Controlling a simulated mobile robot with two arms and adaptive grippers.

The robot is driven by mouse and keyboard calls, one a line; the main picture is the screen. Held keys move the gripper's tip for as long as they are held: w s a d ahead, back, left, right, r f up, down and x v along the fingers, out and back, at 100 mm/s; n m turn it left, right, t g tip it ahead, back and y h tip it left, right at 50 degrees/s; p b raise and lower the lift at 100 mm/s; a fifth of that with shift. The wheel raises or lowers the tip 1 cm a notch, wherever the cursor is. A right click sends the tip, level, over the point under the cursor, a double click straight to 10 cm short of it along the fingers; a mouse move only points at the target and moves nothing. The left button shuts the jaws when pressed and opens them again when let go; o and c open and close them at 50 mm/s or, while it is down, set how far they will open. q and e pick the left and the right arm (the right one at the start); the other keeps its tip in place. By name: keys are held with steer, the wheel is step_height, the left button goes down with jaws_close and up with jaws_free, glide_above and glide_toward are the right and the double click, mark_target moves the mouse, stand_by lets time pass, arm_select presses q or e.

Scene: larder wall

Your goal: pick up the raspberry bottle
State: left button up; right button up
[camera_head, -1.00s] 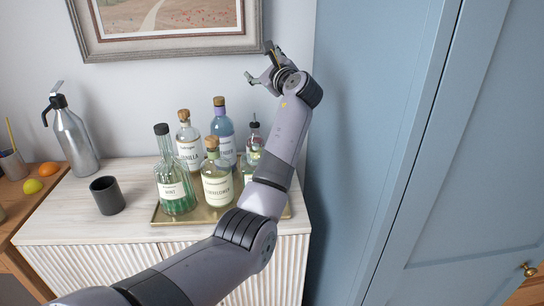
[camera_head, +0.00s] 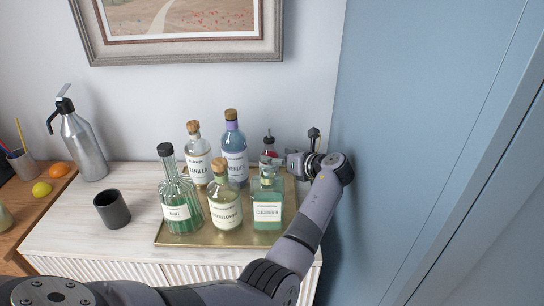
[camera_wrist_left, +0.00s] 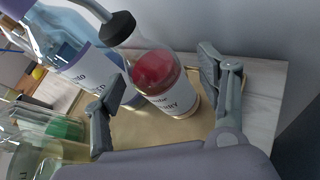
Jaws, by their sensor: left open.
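The raspberry bottle (camera_head: 269,148) stands at the back right of the brass tray, mostly hidden behind the cucumber bottle in the head view. It has a dark pourer top. In the left wrist view the raspberry bottle (camera_wrist_left: 153,68) shows red contents and a white label ending in "RRY". My left gripper (camera_head: 296,153) is open just to its right in the head view. In the left wrist view the bottle stands between and beyond the two spread fingers, which do not appear to touch it. My right gripper is out of view.
The cucumber bottle (camera_head: 267,206), elderflower bottle (camera_head: 226,206), mint bottle (camera_head: 180,205), vanilla bottle (camera_head: 198,158) and lavender bottle (camera_head: 234,150) crowd the tray (camera_head: 208,238). A dark cup (camera_head: 112,210) stands left. A blue cupboard (camera_head: 415,130) closes the right side.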

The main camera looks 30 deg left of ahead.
mark_target(276, 157)
arm_select(q)
steer(key=x, duration=0.4)
steer(key=shift+s, duration=0.15)
steer(key=x, duration=0.3)
steer(key=shift+a, duration=0.1)
steer(key=shift+a+f, duration=0.1)
steer(key=shift+a, duration=0.05)
steer(key=shift+c, duration=0.4)
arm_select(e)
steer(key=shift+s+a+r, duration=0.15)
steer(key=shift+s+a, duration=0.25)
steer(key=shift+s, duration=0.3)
arm_select(q)
steer(key=c, duration=1.1)
steer(key=shift+f, duration=0.1)
jaws_close()
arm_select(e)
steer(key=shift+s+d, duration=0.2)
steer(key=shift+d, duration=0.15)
